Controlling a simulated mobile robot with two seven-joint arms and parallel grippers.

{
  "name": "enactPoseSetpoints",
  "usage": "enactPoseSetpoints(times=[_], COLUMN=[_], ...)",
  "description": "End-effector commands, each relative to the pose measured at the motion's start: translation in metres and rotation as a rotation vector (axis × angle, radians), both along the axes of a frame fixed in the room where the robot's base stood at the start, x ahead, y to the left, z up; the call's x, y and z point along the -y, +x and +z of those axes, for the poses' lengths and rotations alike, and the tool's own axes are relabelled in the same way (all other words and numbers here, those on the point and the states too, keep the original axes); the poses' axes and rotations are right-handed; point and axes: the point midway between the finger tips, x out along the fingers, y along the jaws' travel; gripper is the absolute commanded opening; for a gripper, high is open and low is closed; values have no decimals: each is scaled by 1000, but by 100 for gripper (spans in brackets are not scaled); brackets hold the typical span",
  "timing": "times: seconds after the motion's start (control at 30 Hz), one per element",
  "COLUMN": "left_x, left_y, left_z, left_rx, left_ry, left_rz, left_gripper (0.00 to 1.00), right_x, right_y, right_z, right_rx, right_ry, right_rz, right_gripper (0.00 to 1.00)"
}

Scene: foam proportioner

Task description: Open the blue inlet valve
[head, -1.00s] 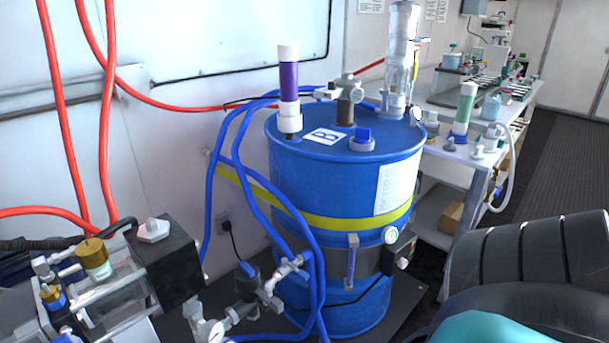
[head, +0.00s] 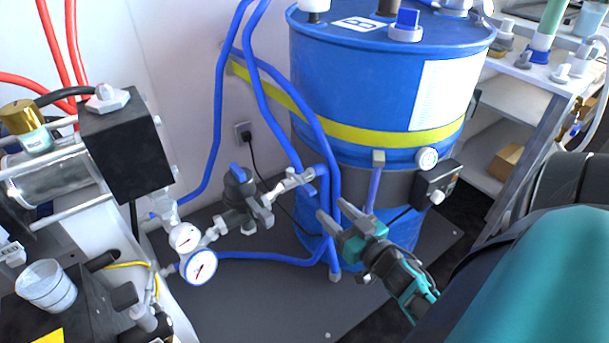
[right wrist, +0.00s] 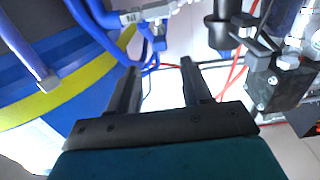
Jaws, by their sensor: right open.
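A metal pipe fitting (head: 292,182) with a small blue lever (head: 310,189) sits beside the blue hoses at the front left of the blue drum. The fitting also shows at the top of the right wrist view (right wrist: 150,12), with a blue part (right wrist: 159,43) below it. My right gripper (head: 331,209) is open and empty, just below and right of the fitting, in front of the hoses. In the right wrist view its fingers (right wrist: 160,66) point toward the blue part and appear apart from it. My left gripper is not in view.
The blue drum (head: 385,75) with a yellow strap stands behind my right gripper. Blue hoses (head: 265,90) run down its left side. A dark pump body with a blue cap (head: 238,185) and pressure gauges (head: 200,267) stand to the left. The dark floor plate (head: 260,300) in front is clear.

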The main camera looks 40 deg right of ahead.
Motion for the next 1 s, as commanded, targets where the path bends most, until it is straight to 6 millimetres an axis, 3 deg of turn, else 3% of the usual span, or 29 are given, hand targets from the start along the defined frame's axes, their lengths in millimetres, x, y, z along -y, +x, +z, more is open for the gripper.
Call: enactPoseSetpoints(times=[0.5,0.7,1.0], left_x=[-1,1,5], left_y=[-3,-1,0], left_z=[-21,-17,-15], left_rx=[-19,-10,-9], left_ry=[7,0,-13], left_rz=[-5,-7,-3], left_gripper=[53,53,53], right_x=[11,12,12], right_y=[99,115,118], right_z=[0,1,1], right_rx=[1,0,-1], right_ry=[-2,-1,-1], right_rz=[0,0,0], right_gripper=[49,49,49])
